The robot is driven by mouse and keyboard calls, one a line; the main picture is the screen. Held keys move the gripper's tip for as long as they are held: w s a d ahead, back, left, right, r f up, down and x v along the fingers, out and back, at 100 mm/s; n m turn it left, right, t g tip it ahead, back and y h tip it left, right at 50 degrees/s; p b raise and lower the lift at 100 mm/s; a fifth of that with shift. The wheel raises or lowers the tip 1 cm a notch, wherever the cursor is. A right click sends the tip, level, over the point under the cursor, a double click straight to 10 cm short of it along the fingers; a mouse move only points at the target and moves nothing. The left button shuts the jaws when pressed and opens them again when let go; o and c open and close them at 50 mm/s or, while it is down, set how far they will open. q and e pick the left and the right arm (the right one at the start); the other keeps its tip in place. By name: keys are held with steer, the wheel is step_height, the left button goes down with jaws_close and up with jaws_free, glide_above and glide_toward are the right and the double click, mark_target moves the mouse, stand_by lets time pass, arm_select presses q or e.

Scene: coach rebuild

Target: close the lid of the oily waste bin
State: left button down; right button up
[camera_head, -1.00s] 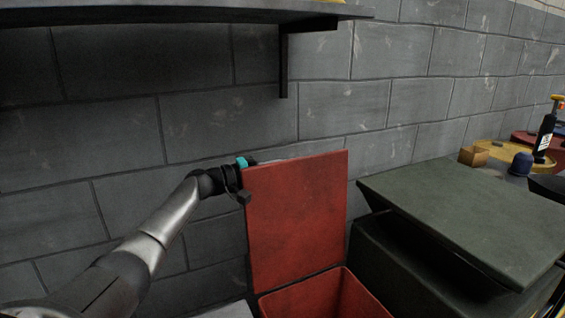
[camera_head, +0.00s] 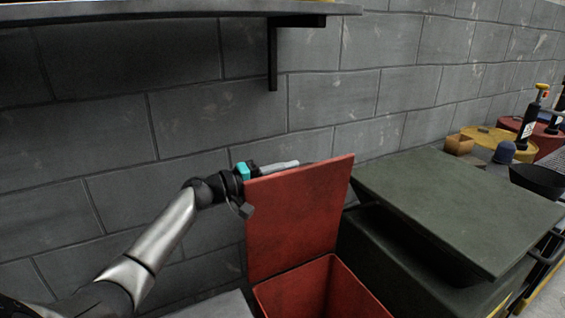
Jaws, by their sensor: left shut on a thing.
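The red bin (camera_head: 352,290) stands at the bottom middle with its top open, partly cut off by the lower picture edge. Its red lid (camera_head: 297,218) is raised at the back, hinged along the bin's rear edge and leaning forward a little. My left gripper (camera_head: 272,168) is at the lid's upper left corner, shut on the lid. A pale grey finger shows above and behind the lid's top edge; the contact itself is partly hidden by the lid. My right gripper is not in view.
A dark green box with a flat lid (camera_head: 455,205) stands close to the right of the bin. A grey shelf (camera_head: 180,14) with a bracket (camera_head: 273,55) hangs above on the block wall. A bottle (camera_head: 528,122) and drums stand at the far right.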

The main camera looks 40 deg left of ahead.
mark_target(308, 193)
arm_select(q)
steer(key=s+d+f+m+p, duration=0.1)
steer(key=s+d+m, duration=0.3)
steer(key=d, duration=0.5)
steer(key=shift+s+d+f, duration=0.15)
steer(key=shift+s+d, duration=0.1)
steer(key=shift+s, duration=0.2)
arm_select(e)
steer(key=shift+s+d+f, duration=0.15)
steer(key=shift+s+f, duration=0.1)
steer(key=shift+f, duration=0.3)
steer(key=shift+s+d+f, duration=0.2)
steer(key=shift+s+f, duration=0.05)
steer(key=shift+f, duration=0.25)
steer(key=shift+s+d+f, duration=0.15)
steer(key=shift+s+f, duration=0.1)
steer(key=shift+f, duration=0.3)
arm_select(q)
steer(key=c, duration=0.9)
jaws_free()
